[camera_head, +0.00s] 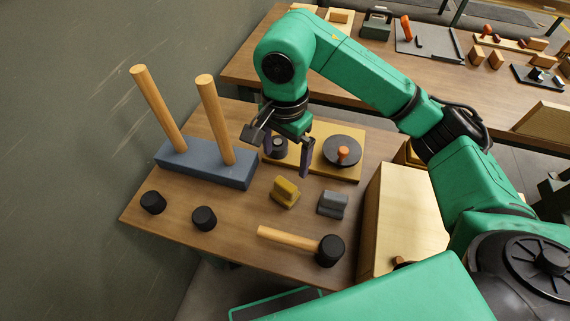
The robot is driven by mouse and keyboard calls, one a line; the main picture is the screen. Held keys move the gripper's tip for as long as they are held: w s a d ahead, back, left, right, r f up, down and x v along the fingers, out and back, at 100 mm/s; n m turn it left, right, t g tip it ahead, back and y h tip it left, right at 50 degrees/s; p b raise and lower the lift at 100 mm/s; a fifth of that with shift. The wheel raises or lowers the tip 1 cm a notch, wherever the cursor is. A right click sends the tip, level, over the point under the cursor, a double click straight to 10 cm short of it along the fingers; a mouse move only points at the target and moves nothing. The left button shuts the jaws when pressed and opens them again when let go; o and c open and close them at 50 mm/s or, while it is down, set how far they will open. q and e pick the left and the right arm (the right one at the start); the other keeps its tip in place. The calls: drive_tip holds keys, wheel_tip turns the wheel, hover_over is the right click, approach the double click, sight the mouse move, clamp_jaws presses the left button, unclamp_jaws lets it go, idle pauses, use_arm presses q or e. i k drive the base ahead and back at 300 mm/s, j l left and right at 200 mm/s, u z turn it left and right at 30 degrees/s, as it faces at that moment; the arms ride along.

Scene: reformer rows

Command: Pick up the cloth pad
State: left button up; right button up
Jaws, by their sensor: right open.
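I cannot tell for sure which thing is the cloth pad. A small mustard-yellow piece (285,192) and a similar grey piece (332,204) sit side by side on the near wooden table (235,222). My right gripper (279,150) is open, with its dark fingers spread apart and pointing down. It is above and behind the yellow piece, over the left end of a yellow board (343,174). A small black cylinder (278,148) shows between the fingers; I see no grip on it. My left gripper is out of view.
A blue block (205,166) with two tall wooden rods stands left of the gripper. A black disc (343,146) with an orange knob lies on the board.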

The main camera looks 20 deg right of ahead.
sight(331, 204)
drive_tip(key=k+j, duration=0.2)
drive_tip(key=k, duration=0.3)
drive_tip(key=k+j, duration=0.15)
drive_tip(key=k, duration=0.3)
drive_tip(key=k+j, duration=0.2)
drive_tip(key=k, duration=0.3)
